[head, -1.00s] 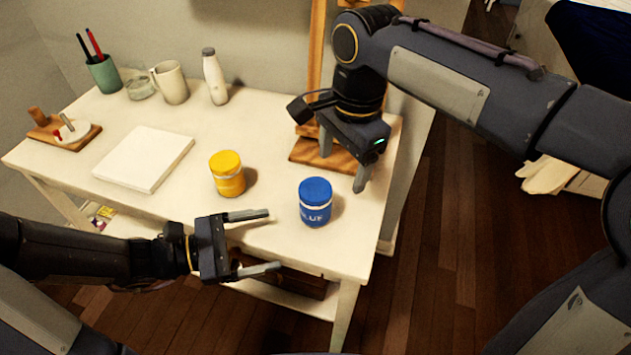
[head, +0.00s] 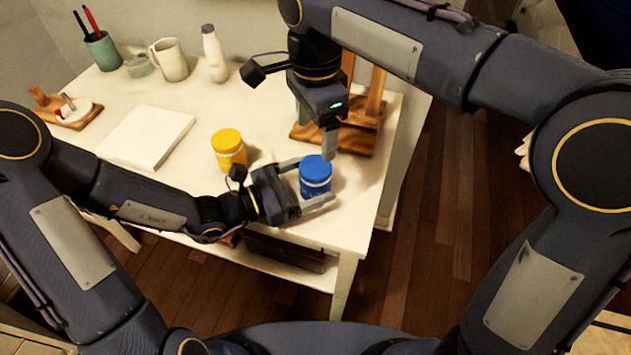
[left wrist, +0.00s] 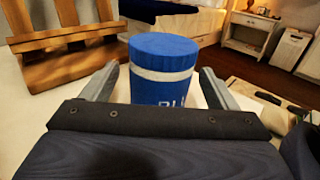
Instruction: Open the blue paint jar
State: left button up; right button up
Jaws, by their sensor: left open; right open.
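The blue paint jar (head: 315,177) stands upright near the right front of the white table, its blue lid on. It also shows in the left wrist view (left wrist: 163,72), with white letters partly hidden by my gripper. My left gripper (head: 312,184) is open, with one finger on each side of the jar; I cannot tell whether the fingers touch it. My right gripper (head: 322,140) is above and just behind the jar, pointing down. It is open; one finger shows clearly near the lid, and the other is mostly hidden.
A yellow jar (head: 229,149) stands left of the blue jar. A white pad (head: 146,137) lies on the table (head: 205,118). A wooden easel (head: 357,138) stands behind my right gripper. A mug (head: 169,60), bottle (head: 213,54) and pen cup (head: 103,51) stand at the back left.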

aim_at(315, 166)
pick_arm(q)
jog(key=shift+w+d, duration=0.2)
jog(key=shift+d, duration=0.2)
jog(key=c, duration=1.7)
grip_shut()
pick_arm(e)
jog(key=shift+f+n, duration=0.1)
jog(key=shift+n, duration=0.6)
jog(key=n, duration=0.2)
jog(key=shift+n, duration=0.3)
jog(key=shift+f+n, duration=0.3)
jog(key=shift+f, duration=0.2)
notch_tip(315, 166, down, 7)
jog(key=shift+r, duration=0.1)
